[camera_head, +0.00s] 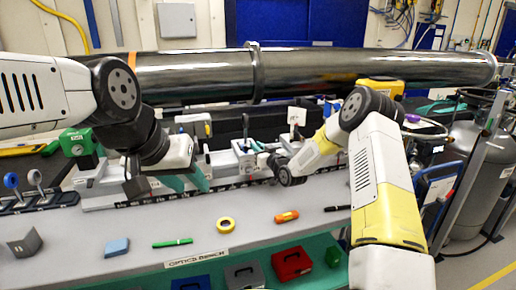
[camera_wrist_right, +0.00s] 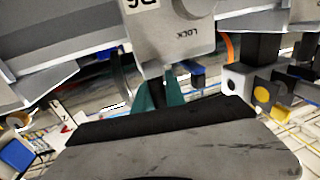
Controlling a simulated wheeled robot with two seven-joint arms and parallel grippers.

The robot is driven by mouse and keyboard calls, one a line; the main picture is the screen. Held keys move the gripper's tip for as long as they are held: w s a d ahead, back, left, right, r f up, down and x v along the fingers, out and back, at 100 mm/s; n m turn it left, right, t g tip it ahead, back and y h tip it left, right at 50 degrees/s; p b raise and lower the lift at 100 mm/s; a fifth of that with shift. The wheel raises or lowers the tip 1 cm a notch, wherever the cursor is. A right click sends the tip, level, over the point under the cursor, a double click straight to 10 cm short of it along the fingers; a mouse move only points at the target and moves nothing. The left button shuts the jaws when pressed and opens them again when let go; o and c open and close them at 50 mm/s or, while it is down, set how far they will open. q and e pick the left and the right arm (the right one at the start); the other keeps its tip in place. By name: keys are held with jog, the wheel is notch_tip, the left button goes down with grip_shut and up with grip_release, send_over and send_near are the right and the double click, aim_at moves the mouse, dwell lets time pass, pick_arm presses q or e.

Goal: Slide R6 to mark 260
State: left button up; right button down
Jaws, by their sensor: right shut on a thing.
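In the right wrist view, a grey carriage block (camera_wrist_right: 178,42) shows an upside-down LOCK marking and a partly cut-off label that appears to read R6. My right gripper (camera_wrist_right: 161,96) has its teal fingers close together just below this block, shut on a part of it that is mostly hidden. In the head view, my right gripper (camera_head: 259,147) reaches in from the right to a pale carriage (camera_head: 243,158) on the rail. The rail's dark scale strip (camera_head: 225,187) has marks too small to read. My left gripper (camera_head: 187,183) hangs over the rail's left part, teal fingers apart and empty.
A large steel pipe (camera_head: 200,75) crosses behind the rail. A gas cylinder (camera_head: 478,170) stands at the right.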

jog(key=w+d, duration=0.2)
jog(key=d, duration=0.4)
jog(key=shift+d, duration=0.35)
jog(key=shift+w, duration=0.1)
jog(key=c, duration=1.4)
grip_release()
jog(key=shift+v, duration=3.95)
